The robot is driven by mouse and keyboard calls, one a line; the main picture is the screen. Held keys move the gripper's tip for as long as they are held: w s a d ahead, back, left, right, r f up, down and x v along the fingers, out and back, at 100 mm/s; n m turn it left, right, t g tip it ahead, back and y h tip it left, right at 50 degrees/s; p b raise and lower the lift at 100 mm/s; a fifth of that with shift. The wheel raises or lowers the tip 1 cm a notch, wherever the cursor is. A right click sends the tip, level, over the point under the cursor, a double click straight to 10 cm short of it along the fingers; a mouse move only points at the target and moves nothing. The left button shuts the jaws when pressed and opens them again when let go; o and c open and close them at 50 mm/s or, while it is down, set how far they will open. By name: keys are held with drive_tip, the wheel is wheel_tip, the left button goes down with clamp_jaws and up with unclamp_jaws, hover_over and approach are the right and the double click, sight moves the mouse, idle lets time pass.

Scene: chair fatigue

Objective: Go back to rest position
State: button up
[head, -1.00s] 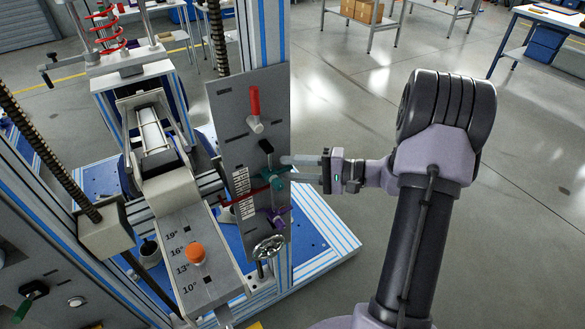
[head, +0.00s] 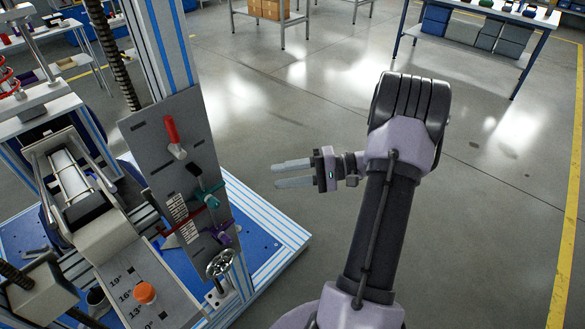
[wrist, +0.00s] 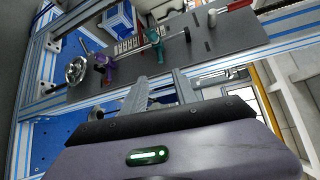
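My gripper (head: 293,174) is open and empty in the head view. Its two fingers point left toward the machine's grey control panel (head: 160,150), with a clear gap of floor between. The panel carries a red-handled lever (head: 173,138), a teal lever (head: 207,200), a purple knob (head: 222,235) and a metal handwheel (head: 220,262). In the wrist view my fingers (wrist: 160,95) are apart with nothing between them. The teal lever (wrist: 155,38) and the handwheel (wrist: 76,70) show beyond them, apart from the fingers.
The machine's blue base (head: 270,235) with its striped frame stands on the left. A table with blue bins (head: 480,30) is at the back right, and a table with cardboard boxes (head: 268,10) is at the back. The grey floor right of my arm is clear up to a yellow line (head: 565,230).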

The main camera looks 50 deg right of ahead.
drive_tip(key=shift+v, duration=1.1)
drive_tip(key=a+r+n+g+h, duration=0.15)
drive_tip(key=a+r+g, duration=0.25)
drive_tip(key=a, duration=0.5)
drive_tip(key=a+r+n+g+h, duration=0.1)
drive_tip(key=a+r+n+g, duration=0.2)
drive_tip(key=a, duration=0.7)
drive_tip(key=s+a+r+t+h, duration=0.1)
drive_tip(key=s+a+r+h, duration=0.1)
drive_tip(key=s+a+h, duration=0.2)
drive_tip(key=s+a+r+n+h, duration=0.1)
drive_tip(key=s+a+r+h, duration=0.2)
drive_tip(key=s+a, duration=0.3)
drive_tip(key=shift+s+a+r+t+h, duration=0.35)
drive_tip(key=shift+s+a+t, duration=0.05)
drive_tip(key=shift+a, duration=0.45)
